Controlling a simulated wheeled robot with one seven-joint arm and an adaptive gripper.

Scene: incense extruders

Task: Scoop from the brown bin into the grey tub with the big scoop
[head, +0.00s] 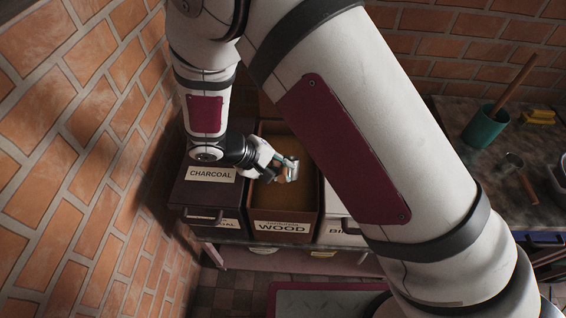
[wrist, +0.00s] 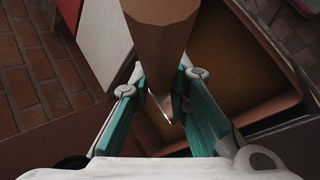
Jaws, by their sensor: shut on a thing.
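The brown bin (head: 284,238), labelled WOOD, stands open and holds brown powder (head: 299,199). My gripper (head: 289,169) is over the bin's opening, toward its back half. In the wrist view my gripper (wrist: 170,112) has its teal finger pads shut on the wooden handle of the scoop (wrist: 161,38). A small metal part of the scoop shows between the pads. The scoop's bowl is hidden, so I cannot tell whether it touches the powder. The bin's rim (wrist: 292,99) shows at the right of the wrist view. I cannot make out the grey tub in either view.
A dark bin labelled CHARCOAL (head: 203,194) stands left of the brown bin, close to the brick wall. A white bin (head: 333,212) stands to its right. A teal cup (head: 485,128) with a wooden stick stands on the right-hand counter. My arm hides much of the middle.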

